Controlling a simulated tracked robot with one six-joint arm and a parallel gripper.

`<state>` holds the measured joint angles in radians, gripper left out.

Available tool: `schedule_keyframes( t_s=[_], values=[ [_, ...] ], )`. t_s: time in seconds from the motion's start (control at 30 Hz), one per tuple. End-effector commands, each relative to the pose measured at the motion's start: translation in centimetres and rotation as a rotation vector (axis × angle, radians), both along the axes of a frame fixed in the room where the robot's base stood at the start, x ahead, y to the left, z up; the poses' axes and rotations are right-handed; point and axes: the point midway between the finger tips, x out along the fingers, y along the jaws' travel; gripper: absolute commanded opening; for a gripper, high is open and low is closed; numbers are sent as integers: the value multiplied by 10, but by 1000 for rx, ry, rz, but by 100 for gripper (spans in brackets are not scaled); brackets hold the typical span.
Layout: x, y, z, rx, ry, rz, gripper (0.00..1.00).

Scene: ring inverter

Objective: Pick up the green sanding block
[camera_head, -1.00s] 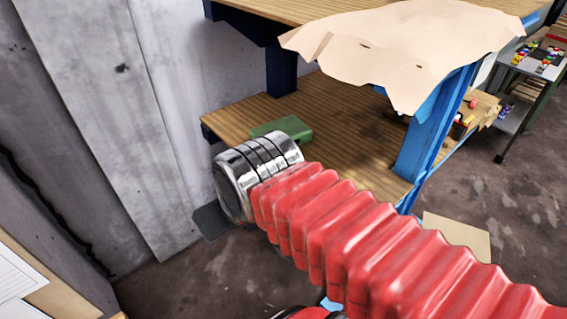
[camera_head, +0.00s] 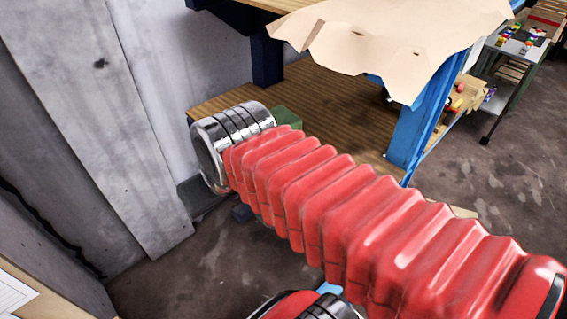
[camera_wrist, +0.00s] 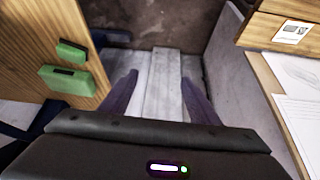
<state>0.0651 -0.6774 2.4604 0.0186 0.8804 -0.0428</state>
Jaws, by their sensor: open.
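A green block (camera_head: 287,116) lies on the lower wooden shelf (camera_head: 330,110) in the head view, partly hidden behind my arm's end. In the wrist view two green pieces show on a wooden surface at the left: one with a dark strip on top (camera_wrist: 72,51) and a longer one with a dark slot (camera_wrist: 68,80). I cannot tell whether they are separate objects. My gripper (camera_wrist: 160,82) is open and empty, its two dark fingers apart. It is to the right of the green pieces in the wrist view and does not touch them. My arm hides most of the gripper in the head view.
A blue leg (camera_head: 425,120) stands at the shelf's right. A tan sheet (camera_head: 390,35) hangs over the upper top. A concrete wall (camera_head: 90,130) borders the left. A cart (camera_head: 520,45) with small coloured items stands far right. White papers (camera_wrist: 300,85) lie at right in the wrist view.

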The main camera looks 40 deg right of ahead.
Motion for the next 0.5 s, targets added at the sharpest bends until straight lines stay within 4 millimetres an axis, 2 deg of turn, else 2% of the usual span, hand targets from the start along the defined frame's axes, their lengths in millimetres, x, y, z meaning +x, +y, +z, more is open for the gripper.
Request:
schedule_keyframes(
  t_s=[0.03,0.27,0.5],
  values=[
    [8,-8,-1,0,8,-17,59],
    [45,-60,-5,1,35,-93,76],
    [76,-129,-18,6,57,-176,92]
  ],
)
